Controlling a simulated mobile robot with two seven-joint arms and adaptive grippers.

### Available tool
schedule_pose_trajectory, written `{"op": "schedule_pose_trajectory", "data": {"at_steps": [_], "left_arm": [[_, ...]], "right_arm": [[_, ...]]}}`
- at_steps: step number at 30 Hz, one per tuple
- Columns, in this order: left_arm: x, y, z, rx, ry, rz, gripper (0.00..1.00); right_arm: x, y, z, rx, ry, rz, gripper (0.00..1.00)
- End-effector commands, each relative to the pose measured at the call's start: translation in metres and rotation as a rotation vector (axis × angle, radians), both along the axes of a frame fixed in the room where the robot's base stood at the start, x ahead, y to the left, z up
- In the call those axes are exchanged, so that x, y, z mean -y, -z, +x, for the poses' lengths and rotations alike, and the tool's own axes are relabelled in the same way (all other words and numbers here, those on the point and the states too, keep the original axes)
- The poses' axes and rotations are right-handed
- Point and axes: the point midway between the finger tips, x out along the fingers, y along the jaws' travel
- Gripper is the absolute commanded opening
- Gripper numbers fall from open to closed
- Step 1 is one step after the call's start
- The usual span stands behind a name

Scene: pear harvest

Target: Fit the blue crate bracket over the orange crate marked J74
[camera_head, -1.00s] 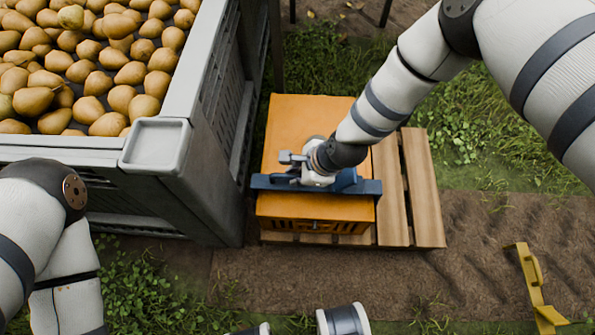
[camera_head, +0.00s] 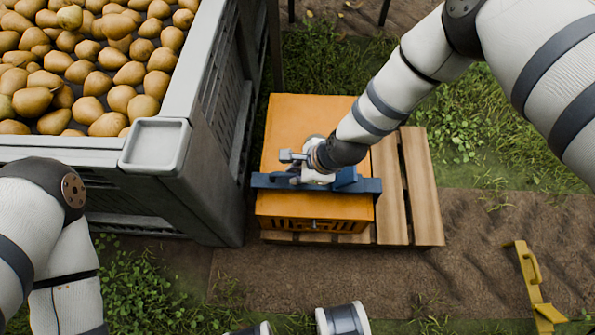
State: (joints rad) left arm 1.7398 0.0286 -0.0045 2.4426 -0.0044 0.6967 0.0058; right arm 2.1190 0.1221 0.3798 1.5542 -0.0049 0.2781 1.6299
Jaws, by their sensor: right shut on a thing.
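The orange crate (camera_head: 290,115) stands on a wooden pallet in the middle of the view. No J74 marking can be read on it. The blue crate bracket (camera_head: 368,187) lies across the crate's top near its front edge, and its ends reach about the crate's sides. I cannot tell whether it is seated or slightly above the crate. My right gripper (camera_head: 312,178) is shut on the bracket from above, and its wrist hides part of the bracket's middle. My left arm shows at the lower left, but its gripper is out of view.
A large grey bin (camera_head: 192,75) full of pears (camera_head: 90,65) stands close on the crate's left. The wooden pallet (camera_head: 424,190) has bare slats on the right. A yellow bracket (camera_head: 530,275) lies on the ground at the lower right. Open soil lies in front.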

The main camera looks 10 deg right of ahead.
Motion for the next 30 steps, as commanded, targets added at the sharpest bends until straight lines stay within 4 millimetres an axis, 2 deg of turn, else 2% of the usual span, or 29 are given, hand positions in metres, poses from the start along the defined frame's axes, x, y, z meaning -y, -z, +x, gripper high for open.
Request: {"op": "schedule_pose_trajectory", "data": {"at_steps": [30], "left_arm": [[0.0,0.011,-0.004,-0.014,0.0,0.0,0.64]], "right_arm": [[0.0,0.018,0.0,0.0,0.001,0.0,0.0]]}}
